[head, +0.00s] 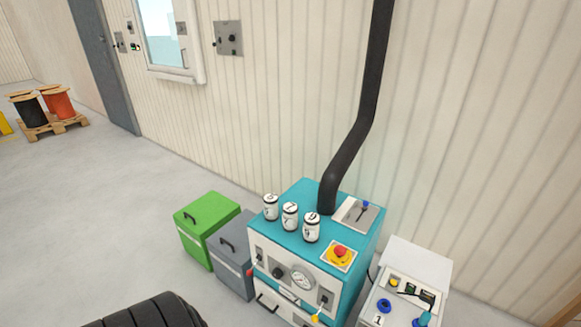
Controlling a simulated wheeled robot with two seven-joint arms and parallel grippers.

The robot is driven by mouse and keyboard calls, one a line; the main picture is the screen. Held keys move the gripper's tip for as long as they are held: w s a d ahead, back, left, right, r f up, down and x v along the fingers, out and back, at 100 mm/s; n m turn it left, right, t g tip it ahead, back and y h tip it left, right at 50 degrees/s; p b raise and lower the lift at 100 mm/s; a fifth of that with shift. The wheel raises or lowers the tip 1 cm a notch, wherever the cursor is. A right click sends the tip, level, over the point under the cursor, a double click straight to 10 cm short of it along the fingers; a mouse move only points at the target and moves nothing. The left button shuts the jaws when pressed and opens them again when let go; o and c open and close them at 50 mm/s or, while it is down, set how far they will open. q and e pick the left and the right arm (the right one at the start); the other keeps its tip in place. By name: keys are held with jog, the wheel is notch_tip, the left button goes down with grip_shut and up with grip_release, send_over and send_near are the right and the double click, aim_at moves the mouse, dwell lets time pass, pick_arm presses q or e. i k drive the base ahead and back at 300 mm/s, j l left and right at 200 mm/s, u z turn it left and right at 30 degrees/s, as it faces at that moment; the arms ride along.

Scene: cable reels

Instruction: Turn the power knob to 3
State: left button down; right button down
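A teal machine (290,238) with a pale front panel stands against the wall. A dark round knob (277,272) sits on that panel, left of a round white gauge (302,281). Its markings and setting are too small to read, and I cannot tell whether it is the power knob. Right of the gauge is a small dark switch (324,299). A white cabinet (415,265) marked 1, at right, carries blue knobs (384,306) and small dark displays.
A red button on a yellow plate (340,254) and several white canisters (290,216) are on the machine's top. A black pipe (349,150) rises from it. Green (206,225) and grey (231,255) bins stand left. Floor is open farther left.

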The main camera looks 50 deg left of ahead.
aim_at(277, 274)
jog(key=u, duration=1.4)
